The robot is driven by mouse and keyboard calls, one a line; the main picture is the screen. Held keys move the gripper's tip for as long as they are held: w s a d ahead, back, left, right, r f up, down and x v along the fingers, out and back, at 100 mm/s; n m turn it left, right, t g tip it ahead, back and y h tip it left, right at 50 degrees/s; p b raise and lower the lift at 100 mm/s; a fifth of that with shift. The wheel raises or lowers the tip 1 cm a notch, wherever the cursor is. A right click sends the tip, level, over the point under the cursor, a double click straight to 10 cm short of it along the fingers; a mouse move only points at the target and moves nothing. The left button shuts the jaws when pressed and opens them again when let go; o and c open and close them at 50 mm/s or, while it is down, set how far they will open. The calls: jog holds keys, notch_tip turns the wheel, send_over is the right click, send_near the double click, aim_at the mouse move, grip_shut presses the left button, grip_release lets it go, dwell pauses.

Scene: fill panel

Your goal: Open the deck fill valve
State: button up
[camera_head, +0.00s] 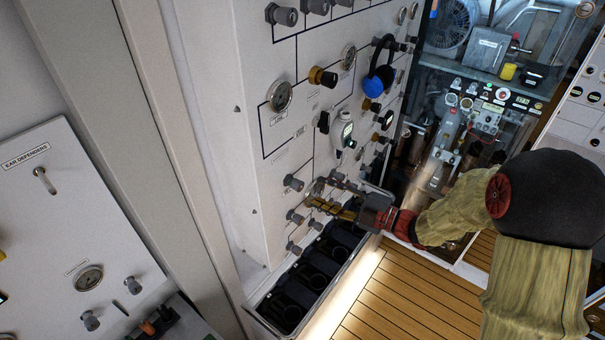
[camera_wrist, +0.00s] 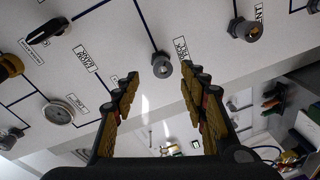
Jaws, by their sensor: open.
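A small grey round valve knob (camera_wrist: 161,66) stands out from the white panel in the wrist view, with a dark line running to it. A label (camera_wrist: 182,48) sits just right of it; its small turned print is hard to read, so I cannot be sure this is the deck fill valve. My gripper (camera_wrist: 160,76) is open, its two fingers on either side of the knob in the picture, with no clear contact. In the head view my gripper (camera_head: 324,195) is at the lower part of the panel (camera_head: 222,100), among several grey knobs; the fingers partly hide that area.
Another grey knob (camera_wrist: 245,29) is to the right, and a black lever (camera_wrist: 47,31) and a gauge (camera_wrist: 58,113) are to the left. Below the panel is a black bin row (camera_head: 290,296). Wooden floor (camera_head: 400,300) is clear.

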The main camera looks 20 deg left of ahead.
aim_at(301, 187)
jog(key=a+m, duration=0.2)
jog(key=m, duration=0.2)
jog(key=a+m+p, duration=0.1)
jog(key=a+m, duration=0.1)
jog(key=m, duration=0.2)
jog(key=w+a+m+t, duration=0.1)
jog(key=a+m, duration=0.1)
jog(key=m, duration=0.2)
jog(key=shift+w+a+f+p, duration=0.1)
jog(key=shift+a+f+p, duration=0.15)
jog(key=shift+a+p, duration=0.15)
jog(key=shift+c, duration=0.9)
grip_shut()
jog(key=n+b, duration=0.1)
jog(key=b, duration=0.2)
